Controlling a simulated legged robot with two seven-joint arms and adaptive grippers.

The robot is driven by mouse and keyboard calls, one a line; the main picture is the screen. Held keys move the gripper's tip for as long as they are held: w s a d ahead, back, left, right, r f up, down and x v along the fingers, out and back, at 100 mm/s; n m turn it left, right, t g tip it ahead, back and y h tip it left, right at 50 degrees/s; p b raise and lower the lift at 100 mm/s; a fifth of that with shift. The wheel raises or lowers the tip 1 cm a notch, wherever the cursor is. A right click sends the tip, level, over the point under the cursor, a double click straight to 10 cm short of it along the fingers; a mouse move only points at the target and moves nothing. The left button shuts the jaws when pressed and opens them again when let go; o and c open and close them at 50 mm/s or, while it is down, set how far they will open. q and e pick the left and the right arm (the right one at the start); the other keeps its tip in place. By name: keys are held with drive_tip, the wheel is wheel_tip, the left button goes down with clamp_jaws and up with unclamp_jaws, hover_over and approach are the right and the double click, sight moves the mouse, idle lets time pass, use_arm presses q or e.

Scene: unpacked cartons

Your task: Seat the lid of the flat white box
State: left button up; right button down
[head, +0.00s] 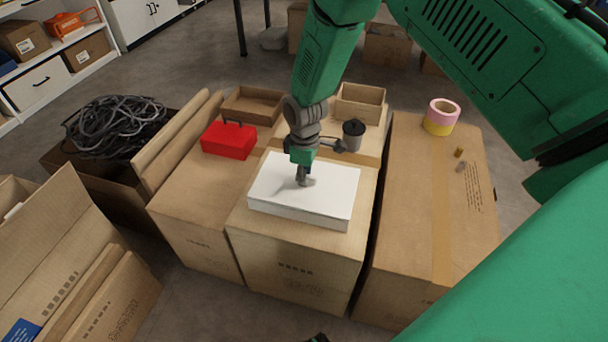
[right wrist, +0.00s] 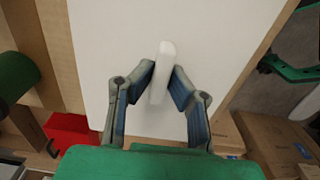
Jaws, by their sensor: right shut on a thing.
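The flat white box (head: 271,206) lies on the middle carton, with its white lid (head: 335,185) over it. The lid looks level and lined up with the box; I cannot make out a seam or gap between them at this size. My right gripper (head: 304,180) points straight down over the middle of the lid. In the right wrist view its fingers (right wrist: 162,85) are shut on the lid's pale upright handle (right wrist: 163,62), one on each side. The lid's flat top (right wrist: 100,45) fills much of that view. My left gripper is not in view.
A red box (head: 229,140), an open shallow cardboard tray (head: 253,104), a small open carton (head: 360,103) and a grey cup with a dark top (head: 353,135) stand behind the white box. Tape rolls (head: 441,117) sit on the right carton (head: 412,215). A cable-filled carton (head: 80,180) stands left.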

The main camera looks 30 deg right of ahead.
drive_tip(key=shift+f, duration=0.15)
drive_tip(key=c, duration=1.5)
unclamp_jaws()
drive_tip(key=shift+o, duration=0.2)
wheel_tip(320, 180, up, 12)
